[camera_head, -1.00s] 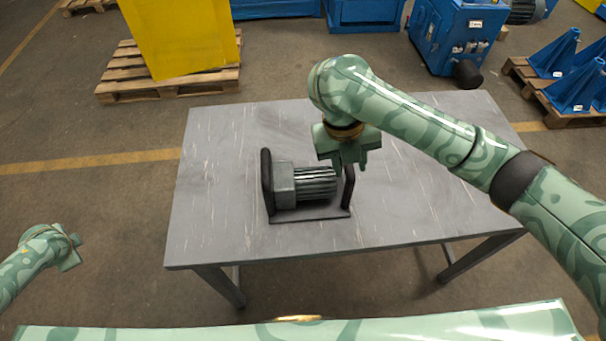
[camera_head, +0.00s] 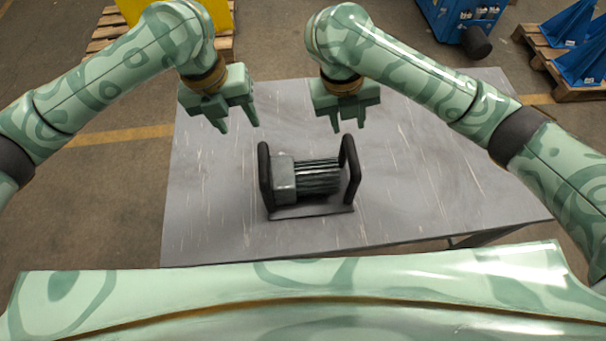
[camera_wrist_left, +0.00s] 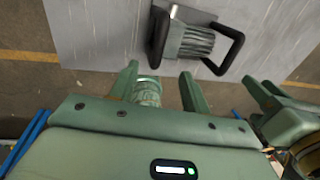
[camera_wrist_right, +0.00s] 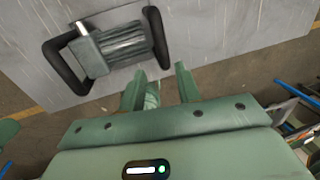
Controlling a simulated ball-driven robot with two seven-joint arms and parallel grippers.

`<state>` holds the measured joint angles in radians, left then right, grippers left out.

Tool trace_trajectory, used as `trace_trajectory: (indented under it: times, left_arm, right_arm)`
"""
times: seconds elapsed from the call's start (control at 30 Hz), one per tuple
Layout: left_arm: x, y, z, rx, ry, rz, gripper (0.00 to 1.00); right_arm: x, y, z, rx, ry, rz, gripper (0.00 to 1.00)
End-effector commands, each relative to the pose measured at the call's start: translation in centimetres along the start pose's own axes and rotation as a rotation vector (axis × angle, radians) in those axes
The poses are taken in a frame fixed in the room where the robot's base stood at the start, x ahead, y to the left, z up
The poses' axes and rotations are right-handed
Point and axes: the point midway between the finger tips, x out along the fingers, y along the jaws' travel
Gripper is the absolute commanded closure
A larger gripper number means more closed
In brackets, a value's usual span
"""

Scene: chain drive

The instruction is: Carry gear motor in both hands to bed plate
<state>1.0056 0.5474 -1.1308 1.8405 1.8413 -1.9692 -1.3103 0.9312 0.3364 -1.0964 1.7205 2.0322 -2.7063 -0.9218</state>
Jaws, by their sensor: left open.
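The gear motor (camera_head: 315,177), a grey gearbox block with a dark ribbed body, sits on a flat base between two upright black handles, the left handle (camera_head: 265,175) and the right handle (camera_head: 352,170). It rests on the grey table and shows in the left wrist view (camera_wrist_left: 195,42) and right wrist view (camera_wrist_right: 122,45). My left gripper (camera_head: 240,127) is open and empty, above and beyond the left handle. My right gripper (camera_head: 337,124) is open and empty, above and beyond the right handle. Neither touches the motor. I cannot make out a bed plate.
The grey table (camera_head: 420,190) is otherwise bare, with free room right of the motor. Beyond it stand a yellow block on a pallet (camera_head: 105,40), a blue machine (camera_head: 460,15) and blue brackets on a pallet (camera_head: 575,85).

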Motion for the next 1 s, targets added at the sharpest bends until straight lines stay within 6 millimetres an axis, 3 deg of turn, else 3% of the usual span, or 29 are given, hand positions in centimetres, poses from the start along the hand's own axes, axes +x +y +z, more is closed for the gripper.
trace_trajectory:
  times: [0.23, 1.0]
  left_arm:
    - [1.9, 0.0, 0.0, -0.004, 0.003, 0.0, 0.53]
    - [14.6, 0.0, 0.0, -0.008, 0.001, -0.002, 0.53]
  right_arm:
    - [1.9, 0.2, -0.1, -0.001, 0.005, 0.005, 0.67]
    - [14.6, -0.1, -0.1, 0.001, 0.004, -0.002, 0.67]
